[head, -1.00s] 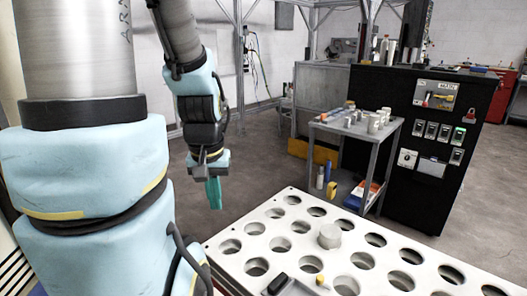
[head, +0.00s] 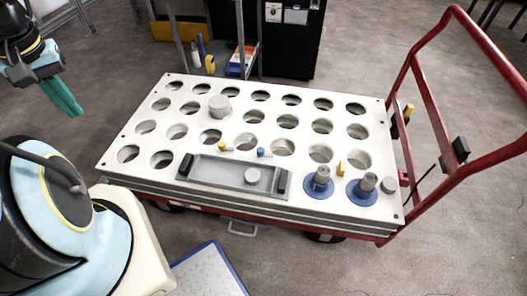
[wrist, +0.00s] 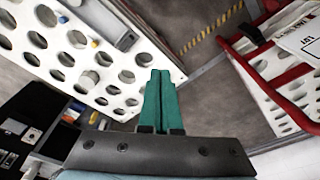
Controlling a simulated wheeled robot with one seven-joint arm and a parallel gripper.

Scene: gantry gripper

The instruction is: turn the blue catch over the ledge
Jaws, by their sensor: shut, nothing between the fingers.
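The small blue catch (head: 263,152) sits on the white perforated top of the cart (head: 120,172), by the far long edge of a grey tray (head: 215,172). That edge may be the ledge; I cannot tell for sure. A small blue piece, likely the same catch, shows in the wrist view (wrist: 63,19). My gripper (head: 68,98) has teal fingers, shut and empty, in the air off the cart's left end, well apart from the catch. In the wrist view the gripper (wrist: 160,75) points past the cart's edge.
A yellow catch (head: 223,147) is left of the blue one; another yellow piece (head: 341,168) stands to the right. Two blue-flanged posts (head: 319,180) (head: 363,187) and a grey knob (head: 220,106) rise from the top. A red handle (head: 425,90) bounds the right end.

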